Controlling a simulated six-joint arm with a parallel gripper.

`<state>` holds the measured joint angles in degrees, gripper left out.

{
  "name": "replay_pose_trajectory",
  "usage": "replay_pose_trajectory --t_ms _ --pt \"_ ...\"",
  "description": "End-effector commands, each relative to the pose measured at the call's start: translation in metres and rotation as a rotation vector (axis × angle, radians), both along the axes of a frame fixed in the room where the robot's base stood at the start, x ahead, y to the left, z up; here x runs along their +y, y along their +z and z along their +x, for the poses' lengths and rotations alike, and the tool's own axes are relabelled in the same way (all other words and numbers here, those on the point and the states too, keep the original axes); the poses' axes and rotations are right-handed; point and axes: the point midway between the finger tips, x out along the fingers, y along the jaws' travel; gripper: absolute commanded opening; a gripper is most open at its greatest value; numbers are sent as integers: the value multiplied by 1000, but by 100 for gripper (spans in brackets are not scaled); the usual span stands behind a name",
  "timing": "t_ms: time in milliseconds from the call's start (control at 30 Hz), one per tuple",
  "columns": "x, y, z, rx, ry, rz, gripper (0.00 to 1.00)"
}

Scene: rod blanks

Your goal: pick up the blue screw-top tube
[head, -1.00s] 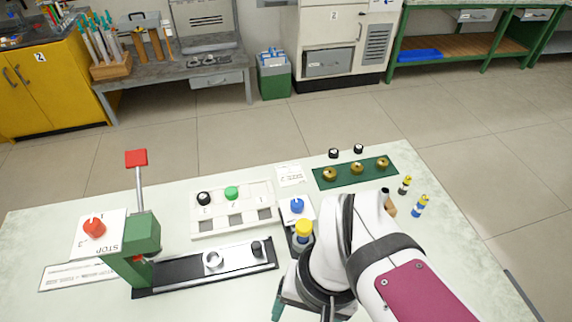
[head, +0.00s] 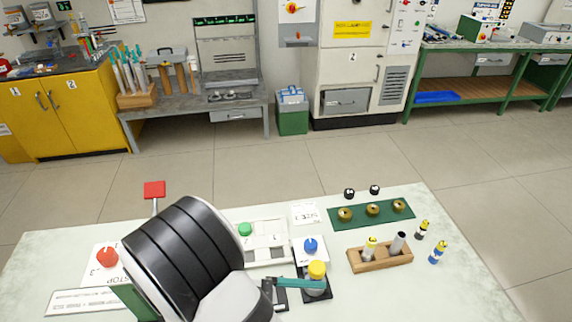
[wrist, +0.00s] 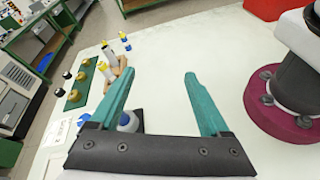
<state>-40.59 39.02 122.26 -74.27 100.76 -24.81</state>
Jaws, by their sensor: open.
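The blue screw-top tube (head: 437,253) has a yellow top and stands on the table at the right, beyond the wooden rack's right end. It also shows near the top of the wrist view (wrist: 126,43). My gripper (wrist: 159,78) is open and empty in the wrist view, with two teal fingers apart over bare table. The tube is clear of both fingers, farther off and to the left of the gap.
The wooden rack (head: 365,266) holds a yellow-topped tube and a grey one. A yellow-capped vessel (head: 317,272) stands on a black base. A green board (head: 358,218) with brass rings lies behind.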

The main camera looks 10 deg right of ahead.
Motion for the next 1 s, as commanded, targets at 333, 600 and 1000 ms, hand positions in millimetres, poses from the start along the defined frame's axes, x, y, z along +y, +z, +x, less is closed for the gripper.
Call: replay_pose_trajectory --t_ms 333,600,1000 --pt "65 -77 53 256 645 -422 80" --pt "2 -77 89 259 643 -421 80" --pt "-55 -75 116 257 641 -418 80"
